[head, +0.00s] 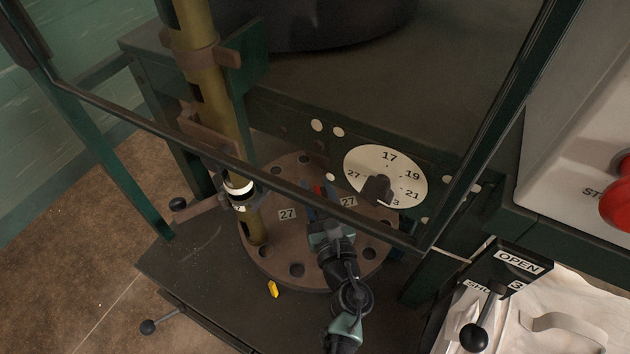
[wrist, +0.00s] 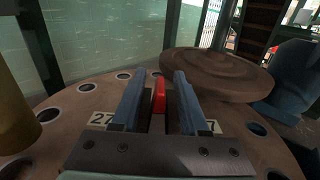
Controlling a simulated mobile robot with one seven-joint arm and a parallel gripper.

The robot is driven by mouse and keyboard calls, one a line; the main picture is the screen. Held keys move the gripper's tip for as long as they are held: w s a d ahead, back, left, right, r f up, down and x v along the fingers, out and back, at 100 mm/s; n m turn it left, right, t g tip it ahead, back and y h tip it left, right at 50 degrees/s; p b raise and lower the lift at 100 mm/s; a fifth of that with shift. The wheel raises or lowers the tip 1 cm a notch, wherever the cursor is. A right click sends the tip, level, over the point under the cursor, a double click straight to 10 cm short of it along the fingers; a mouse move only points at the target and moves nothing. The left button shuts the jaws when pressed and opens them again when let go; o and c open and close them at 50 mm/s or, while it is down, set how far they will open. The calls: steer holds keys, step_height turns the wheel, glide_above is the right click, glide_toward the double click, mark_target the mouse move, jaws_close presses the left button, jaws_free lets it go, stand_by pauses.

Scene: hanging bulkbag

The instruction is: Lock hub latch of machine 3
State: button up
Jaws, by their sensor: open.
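A brown round plate (head: 296,270) with holes around its rim and "27" labels lies flat under my arm. It fills much of the wrist view (wrist: 65,112). A small red piece (wrist: 159,95), which looks like the hub latch, stands between the two blue fingers of my gripper (wrist: 157,100). It shows as a small red spot in the head view (head: 317,190), just beyond the fingertips of my gripper (head: 318,203). My gripper is open, with a gap seen beside the red piece. Its lower part is hidden by my gripper. A raised brown round hub (wrist: 215,75) is just beyond the right finger.
A brass-coloured tube (head: 209,90) stands left of my arm. A white dial (head: 370,165) with a dark knob is behind it. A dark green frame bar (head: 220,155) crosses above the plate. A yellow piece (head: 272,289) lies at the plate's front. An OPEN/SHUT lever (head: 485,318) is at right.

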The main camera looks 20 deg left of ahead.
steer(key=shift+x, duration=1)
jaws_close()
